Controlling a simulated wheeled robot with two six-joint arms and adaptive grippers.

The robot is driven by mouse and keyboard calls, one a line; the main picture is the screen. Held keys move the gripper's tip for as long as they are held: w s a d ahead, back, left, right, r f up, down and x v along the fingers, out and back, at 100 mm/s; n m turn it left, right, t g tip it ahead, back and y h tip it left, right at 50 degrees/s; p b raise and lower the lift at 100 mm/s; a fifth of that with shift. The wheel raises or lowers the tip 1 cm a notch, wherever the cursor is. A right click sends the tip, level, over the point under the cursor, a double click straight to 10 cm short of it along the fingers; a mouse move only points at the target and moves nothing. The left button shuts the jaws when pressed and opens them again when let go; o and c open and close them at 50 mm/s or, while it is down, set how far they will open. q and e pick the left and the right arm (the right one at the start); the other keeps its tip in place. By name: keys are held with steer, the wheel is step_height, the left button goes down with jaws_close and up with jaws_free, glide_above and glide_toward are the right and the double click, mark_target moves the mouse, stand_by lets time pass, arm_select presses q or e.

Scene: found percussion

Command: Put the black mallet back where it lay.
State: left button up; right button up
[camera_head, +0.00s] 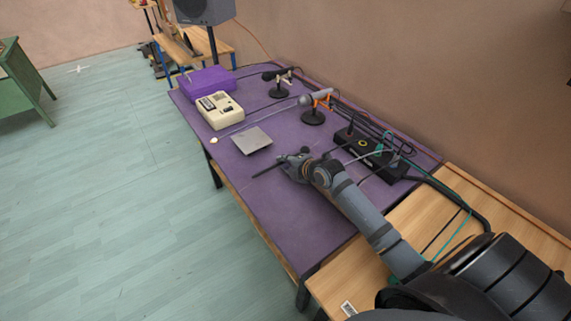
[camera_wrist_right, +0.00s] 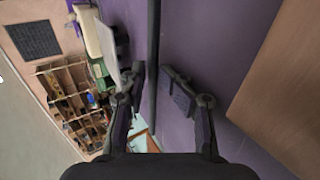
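The black mallet is a thin dark stick (camera_head: 267,170) on or just above the purple tabletop; whether it touches is hard to tell. One end sticks out to the left of my right gripper (camera_head: 292,161), which hides part of it. In the right wrist view the stick (camera_wrist_right: 153,60) runs upright through the picture, between the two fingers of my right gripper (camera_wrist_right: 155,88). The fingers stand apart, with a gap on each side of the stick. The mallet's head is not clear. My left gripper is not in view.
A flat grey plate (camera_head: 251,140), a pale stick with a light head (camera_head: 214,140), a cream machine (camera_head: 220,110) and a purple case (camera_head: 206,81) lie beyond. Microphones on stands (camera_head: 313,116) and a black cabled box (camera_head: 370,150) line the wall side. The near purple tabletop (camera_head: 290,215) is clear.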

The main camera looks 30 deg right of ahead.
stand_by(0.3)
steer(key=shift+s+d+r, duration=0.1)
steer(key=shift+s+r, duration=0.05)
steer(key=shift+s, duration=0.05)
steer(key=v, duration=0.5)
steer(key=shift+s+d+r, duration=0.1)
steer(key=shift+s+r, duration=0.1)
steer(key=shift+s, duration=0.15)
steer(key=shift+s+r, duration=0.35)
steer(key=shift+s, duration=0.15)
